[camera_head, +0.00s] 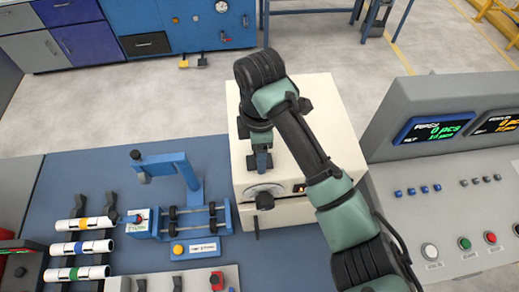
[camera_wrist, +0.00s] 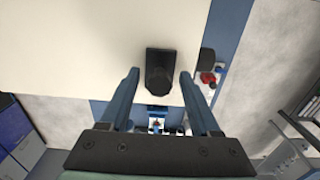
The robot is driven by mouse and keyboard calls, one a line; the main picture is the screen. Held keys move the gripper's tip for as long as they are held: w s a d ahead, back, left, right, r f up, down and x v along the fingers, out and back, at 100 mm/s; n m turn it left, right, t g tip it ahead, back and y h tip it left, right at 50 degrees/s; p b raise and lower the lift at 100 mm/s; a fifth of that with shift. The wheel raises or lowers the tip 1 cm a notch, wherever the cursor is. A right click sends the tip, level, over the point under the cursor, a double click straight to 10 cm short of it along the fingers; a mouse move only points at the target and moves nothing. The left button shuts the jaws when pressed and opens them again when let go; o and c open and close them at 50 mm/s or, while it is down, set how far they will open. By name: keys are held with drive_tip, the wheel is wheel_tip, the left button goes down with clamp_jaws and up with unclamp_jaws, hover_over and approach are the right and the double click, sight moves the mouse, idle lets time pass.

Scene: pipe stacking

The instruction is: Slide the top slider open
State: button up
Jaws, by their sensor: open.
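The cream box (camera_head: 338,112) stands behind the blue work surface. The wrist view looks onto its pale top panel (camera_wrist: 60,40), which I take for the top slider. A black handle (camera_wrist: 160,68) sticks up from this panel. My gripper (camera_wrist: 158,76) is open, with one blue finger on each side of the handle and a gap at both sides. I cannot tell how deep the fingers reach around it. In the head view my gripper (camera_head: 259,160) points down over the box top near its front edge; the handle is not clearly visible there.
The box front has a dial and a black knob (camera_head: 265,201). Left of it are a blue pipe fixture (camera_head: 180,205) and several white pipes (camera_head: 82,248) on a rack. A grey console (camera_head: 450,210) with screens stands close on the right.

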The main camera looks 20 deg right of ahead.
drive_tip(key=shift+c, duration=0.2)
clamp_jaws()
idle(1.3)
